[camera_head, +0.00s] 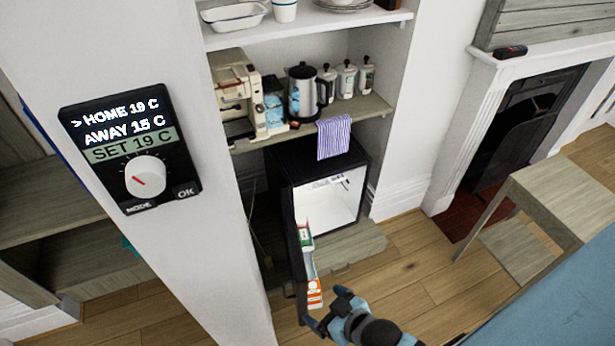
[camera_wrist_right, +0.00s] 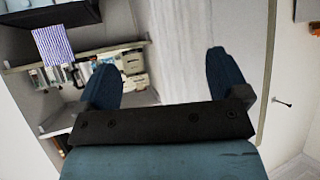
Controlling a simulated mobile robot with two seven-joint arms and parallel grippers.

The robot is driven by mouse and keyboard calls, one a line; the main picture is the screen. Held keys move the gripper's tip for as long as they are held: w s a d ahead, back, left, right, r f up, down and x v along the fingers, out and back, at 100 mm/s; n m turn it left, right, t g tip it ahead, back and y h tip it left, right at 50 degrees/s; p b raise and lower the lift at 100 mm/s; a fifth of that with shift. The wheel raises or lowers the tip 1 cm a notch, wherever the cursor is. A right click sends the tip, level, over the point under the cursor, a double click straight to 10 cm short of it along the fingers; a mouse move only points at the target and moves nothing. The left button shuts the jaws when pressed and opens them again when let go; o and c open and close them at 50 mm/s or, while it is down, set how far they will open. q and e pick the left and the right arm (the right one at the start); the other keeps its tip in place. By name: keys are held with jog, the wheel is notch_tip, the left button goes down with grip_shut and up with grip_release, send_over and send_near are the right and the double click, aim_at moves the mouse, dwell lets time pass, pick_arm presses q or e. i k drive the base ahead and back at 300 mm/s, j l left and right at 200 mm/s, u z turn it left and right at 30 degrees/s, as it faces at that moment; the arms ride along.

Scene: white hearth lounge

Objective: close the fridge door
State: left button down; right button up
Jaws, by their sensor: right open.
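The small black fridge (camera_head: 278,190) stands under the shelf in the alcove, its white lit inside showing. Its door (camera_head: 296,250) stands wide open towards me, seen nearly edge-on, with cartons on the inner racks. My right gripper (camera_head: 326,306) is open near the door's near end, just right of it; I cannot tell whether they touch. In the right wrist view, my right gripper's (camera_wrist_right: 164,70) two blue fingers are spread with nothing visibly held between them. A pale panel lies behind them. My left gripper is not in view.
A striped towel (camera_head: 334,137) hangs from the shelf (camera_head: 375,107) above the fridge. A white pillar with a thermostat (camera_head: 130,148) stands left of the door. Wooden floor (camera_head: 410,270) is clear to the right, before a wooden table (camera_head: 565,190).

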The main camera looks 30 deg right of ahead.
aim_at(302, 267)
jog(key=u, duration=0.85)
jog(key=l+u, duration=0.25)
jog(key=u, duration=0.2)
jog(key=k+l+u, duration=0.15)
jog(key=u, duration=0.25)
jog(key=k+l+u, duration=0.1)
jog(key=l+u, duration=0.2)
jog(key=u, duration=0.15)
jog(key=k+l+u, duration=0.8)
jog(key=k+l, duration=0.2)
jog(key=k, duration=0.15)
jog(key=k+l, duration=0.25)
jog(key=k, duration=0.2)
jog(key=k+l, duration=0.1)
jog(key=l, duration=0.4)
